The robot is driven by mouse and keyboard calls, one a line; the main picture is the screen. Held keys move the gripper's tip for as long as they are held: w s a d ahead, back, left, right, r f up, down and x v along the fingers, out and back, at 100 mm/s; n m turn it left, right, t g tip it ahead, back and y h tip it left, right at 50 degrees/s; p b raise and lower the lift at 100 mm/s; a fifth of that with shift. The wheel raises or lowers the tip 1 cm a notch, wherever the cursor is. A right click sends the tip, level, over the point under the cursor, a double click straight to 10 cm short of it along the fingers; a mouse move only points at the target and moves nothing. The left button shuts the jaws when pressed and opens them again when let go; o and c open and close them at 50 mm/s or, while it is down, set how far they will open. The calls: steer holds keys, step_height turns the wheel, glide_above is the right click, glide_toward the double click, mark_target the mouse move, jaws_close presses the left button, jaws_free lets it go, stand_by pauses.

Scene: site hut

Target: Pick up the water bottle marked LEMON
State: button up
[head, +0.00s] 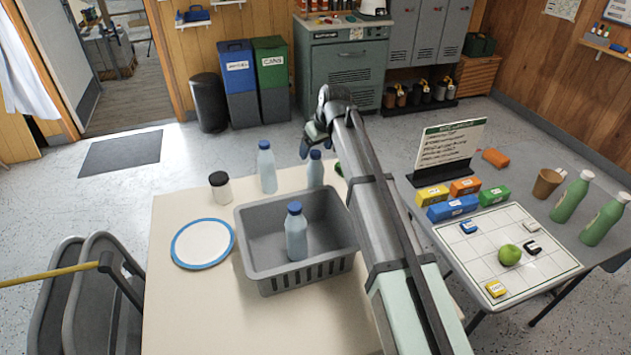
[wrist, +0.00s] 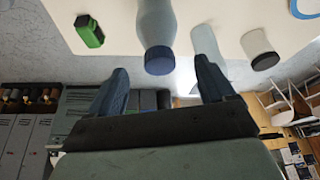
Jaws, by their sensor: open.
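Three pale blue bottles with dark blue caps show in the head view, and I can read no LEMON mark on any. One bottle (head: 316,172) stands behind the grey basket, just below my gripper (head: 308,142). A second bottle (head: 266,170) stands to its left on the cream table. The third bottle (head: 296,240) stands inside the basket (head: 272,280). In the wrist view my gripper (wrist: 161,78) is open and empty. Another bottle (wrist: 206,42) is partly behind the right finger.
A dark-lidded jar (head: 220,188) and a blue-rimmed plate (head: 203,243) are left of the basket. A green object (wrist: 88,31) lies near the bottles. The right table (head: 440,225) holds coloured boxes, a sign, a green apple and green bottles. The cream table's front is clear.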

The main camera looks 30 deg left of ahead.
mark_target(315, 178)
steer(key=shift+x, duration=2.55)
steer(key=shift+s+d+f, duration=0.1)
steer(key=shift+s+d, duration=0.05)
steer(key=shift+s, duration=0.05)
steer(key=shift+c, duration=0.3)
jaws_close()
